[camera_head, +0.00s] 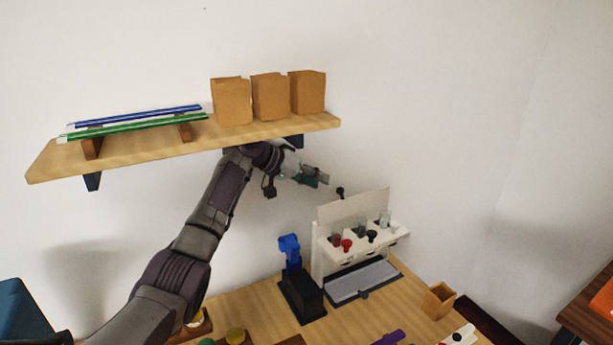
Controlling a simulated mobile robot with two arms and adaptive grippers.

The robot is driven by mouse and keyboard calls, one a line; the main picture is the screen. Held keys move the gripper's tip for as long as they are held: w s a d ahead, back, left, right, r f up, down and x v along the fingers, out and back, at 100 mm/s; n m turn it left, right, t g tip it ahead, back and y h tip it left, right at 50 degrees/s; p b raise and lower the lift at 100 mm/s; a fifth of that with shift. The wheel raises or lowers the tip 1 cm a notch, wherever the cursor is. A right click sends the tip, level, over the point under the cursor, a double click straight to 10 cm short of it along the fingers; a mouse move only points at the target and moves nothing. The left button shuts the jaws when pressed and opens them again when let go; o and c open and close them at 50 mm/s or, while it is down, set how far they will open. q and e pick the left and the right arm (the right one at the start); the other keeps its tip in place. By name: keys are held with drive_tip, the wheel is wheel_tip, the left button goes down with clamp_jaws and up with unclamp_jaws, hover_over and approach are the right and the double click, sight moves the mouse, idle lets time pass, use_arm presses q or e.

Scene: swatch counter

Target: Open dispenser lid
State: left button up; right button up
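The dispenser (318,262) is a white rack on the counter at the right, with several small coloured cups in its top and a grey tray at its front. A pale flat panel (355,204), which looks like its lid, stands raised at the back, tilted up above the cups. A small black knob (340,191) shows at the panel's upper left edge. My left gripper (312,177) is just left of the knob and above it, apart from it, with nothing visible in it. Its finger opening is too small and dark to judge. My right gripper is out of view.
A wooden shelf (140,152) above my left arm holds brown paper bags (270,97) and blue and green rods (135,121). A blue-and-black device (300,292) stands left of the dispenser. A small open brown box (438,301) sits to its right.

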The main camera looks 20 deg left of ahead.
use_arm(q)
drive_tip(key=shift+v, duration=1.55)
